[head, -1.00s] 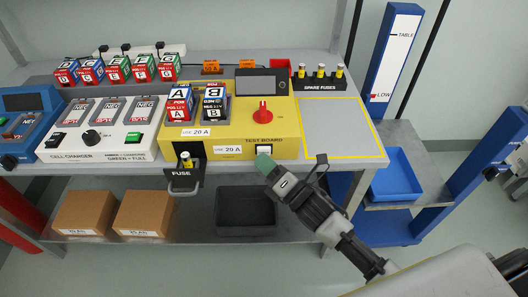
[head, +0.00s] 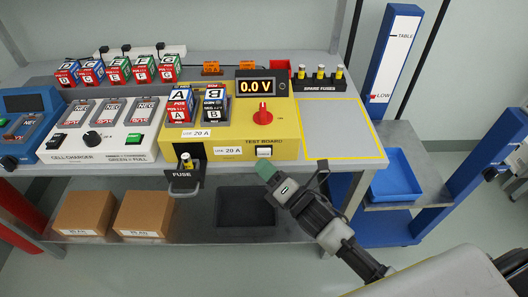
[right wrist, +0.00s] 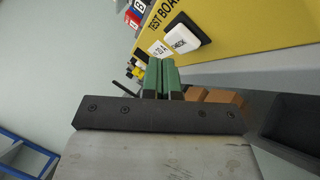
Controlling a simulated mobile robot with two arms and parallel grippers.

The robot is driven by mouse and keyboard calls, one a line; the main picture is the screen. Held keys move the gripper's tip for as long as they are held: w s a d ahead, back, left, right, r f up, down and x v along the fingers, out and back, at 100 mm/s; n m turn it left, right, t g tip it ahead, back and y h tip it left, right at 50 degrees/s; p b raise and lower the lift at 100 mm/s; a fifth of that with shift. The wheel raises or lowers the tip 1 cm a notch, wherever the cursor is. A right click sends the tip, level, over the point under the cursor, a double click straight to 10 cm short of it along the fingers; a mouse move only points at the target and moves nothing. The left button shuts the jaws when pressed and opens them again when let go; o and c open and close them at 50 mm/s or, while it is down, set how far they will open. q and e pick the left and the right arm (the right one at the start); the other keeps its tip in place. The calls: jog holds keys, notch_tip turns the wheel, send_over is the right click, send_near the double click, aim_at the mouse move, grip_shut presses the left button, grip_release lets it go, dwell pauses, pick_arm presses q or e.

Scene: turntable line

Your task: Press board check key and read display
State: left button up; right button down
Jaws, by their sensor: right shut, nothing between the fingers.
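The yellow test board (head: 285,118) stands on the bench, with its display (head: 262,87) lit and reading 0.0 V. The white check key (head: 264,152) is on the board's front face; in the right wrist view the key (right wrist: 181,40) carries the word CHECK. My right gripper (head: 265,168) is shut and empty, just below and in front of the key; its green fingers (right wrist: 161,75) show apart from the key in the right wrist view. Cells A (head: 180,103) and B (head: 214,103) sit in the board, left of the red knob (head: 263,113). My left gripper is not in view.
An open fuse drawer (head: 184,185) with a fuse in it juts from the bench front, left of my right gripper. A grey bin (head: 246,207) and boxes are on the lower shelf. The yellow-outlined area (head: 340,128) is clear.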

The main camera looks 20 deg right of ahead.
jog(key=shift+s, duration=0.1)
jog(key=s, duration=0.1)
jog(key=s+a, duration=0.1)
jog(key=s, duration=0.1)
jog(key=s+p, duration=0.1)
jog(key=shift+s+a, duration=0.25)
jog(key=shift+s, duration=0.1)
dwell(0.8)
jog(key=s+d+f+m+g+h+p, duration=0.1)
jog(key=s+d+f+m+g+h, duration=0.1)
jog(key=f+m, duration=0.5)
jog(key=s+d+f+m+g+h+p, duration=0.1)
jog(key=s+d+f+m+g+h, duration=0.15)
jog(key=f, duration=0.85)
jog(key=s+d+f+m+g+h+p, duration=0.1)
jog(key=s+d+f+m+g+h, duration=0.3)
jog(key=f, duration=0.6)
jog(key=s+d+f+m+g+p, duration=0.1)
jog(key=s+f+m+g, duration=0.3)
jog(key=s, duration=0.9)
jog(key=s+d+f+m+g+h+p, duration=0.1)
jog(key=s+f+m+g, duration=0.3)
jog(key=s+f+m, duration=0.6)
jog(key=s+f, duration=0.2)
jog(key=s, duration=0.2)
jog(key=shift+s+d+g, duration=0.15)
jog(key=shift+s+g, duration=0.1)
jog(key=shift+g, duration=0.1)
